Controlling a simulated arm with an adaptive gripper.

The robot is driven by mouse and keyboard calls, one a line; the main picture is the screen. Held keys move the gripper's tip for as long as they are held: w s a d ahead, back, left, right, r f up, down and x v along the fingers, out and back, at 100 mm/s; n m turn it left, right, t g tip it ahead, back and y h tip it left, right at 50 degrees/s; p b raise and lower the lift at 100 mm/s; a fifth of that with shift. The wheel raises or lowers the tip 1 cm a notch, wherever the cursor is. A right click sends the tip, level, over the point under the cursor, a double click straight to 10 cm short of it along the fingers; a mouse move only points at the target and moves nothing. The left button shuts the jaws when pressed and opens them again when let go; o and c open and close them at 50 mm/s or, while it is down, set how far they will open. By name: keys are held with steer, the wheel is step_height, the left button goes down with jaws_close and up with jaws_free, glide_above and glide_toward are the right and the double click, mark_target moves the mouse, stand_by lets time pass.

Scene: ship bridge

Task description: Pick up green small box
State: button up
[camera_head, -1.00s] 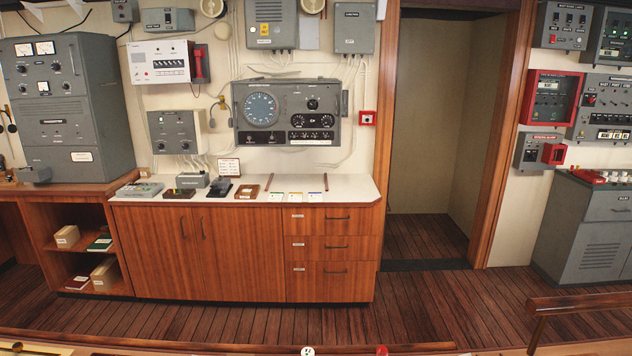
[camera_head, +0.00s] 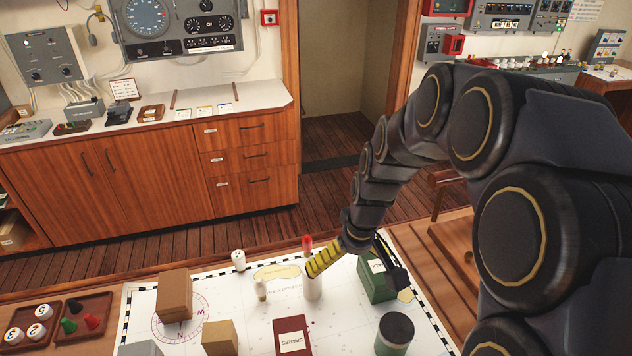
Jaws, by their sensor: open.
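A dark green box (camera_head: 372,284) with a pale label stands on the white chart (camera_head: 255,310) in the head view, right of the chart's middle. My gripper (camera_head: 357,276) is open above the chart at this box. Its yellow-striped finger is left of the box, over a white cylinder (camera_head: 313,289). Its dark finger is at the box's right side and hides part of it. I cannot tell whether either finger touches the box.
A red box (camera_head: 292,338), a tan box (camera_head: 220,339), a brown box (camera_head: 174,294) and a green-grey cylinder (camera_head: 394,334) stand on the chart. Small trays (camera_head: 82,318) lie at the left. A chair (camera_head: 450,190) is behind the table's right.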

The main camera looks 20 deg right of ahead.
steer(key=w+d+f, duration=0.5)
steer(key=d+f, duration=0.1)
steer(key=m+t+h, duration=0.1)
steer(key=t, duration=0.1)
glide_above(380, 266)
steer(key=f, duration=0.6)
steer(key=shift+s+d+f, duration=0.25)
steer(key=shift+s+d, duration=0.05)
steer(key=shift+s, duration=0.1)
steer(key=shift+x, duration=3.7)
steer(key=shift+s+a+f, duration=0.2)
steer(key=shift+f, duration=0.1)
steer(key=c, duration=1)
